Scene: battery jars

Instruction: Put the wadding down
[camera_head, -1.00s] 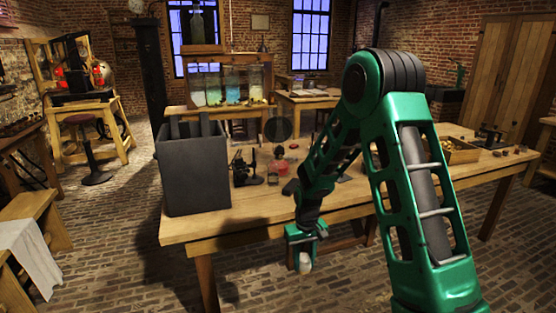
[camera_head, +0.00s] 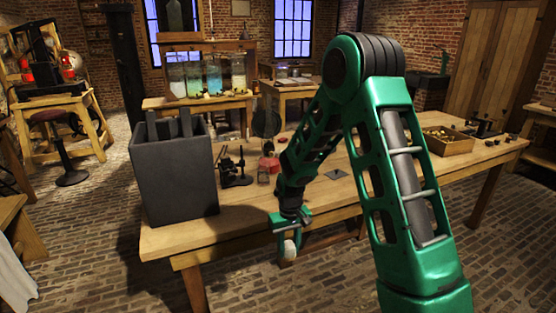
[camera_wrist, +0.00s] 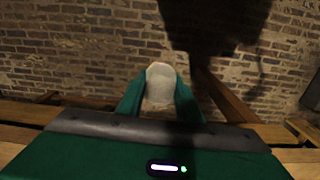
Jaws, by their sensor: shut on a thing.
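The wadding (camera_head: 289,248) is a small whitish lump held at the tips of my gripper (camera_head: 288,240). My gripper is shut on it and points down, in front of the table's near edge, over the brick floor. In the wrist view the wadding (camera_wrist: 160,86) sits between the two green fingers (camera_wrist: 158,98), with bricks behind it. The wooden table (camera_head: 240,228) stands behind my gripper. What lies behind my arm on the table is partly hidden.
A dark open-topped box (camera_head: 178,178) stands at the table's left end. A small black stand (camera_head: 236,170) and a red-based thing (camera_head: 268,162) are right of it. A wooden tray (camera_head: 448,143) is at the right. The table's front strip is mostly bare.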

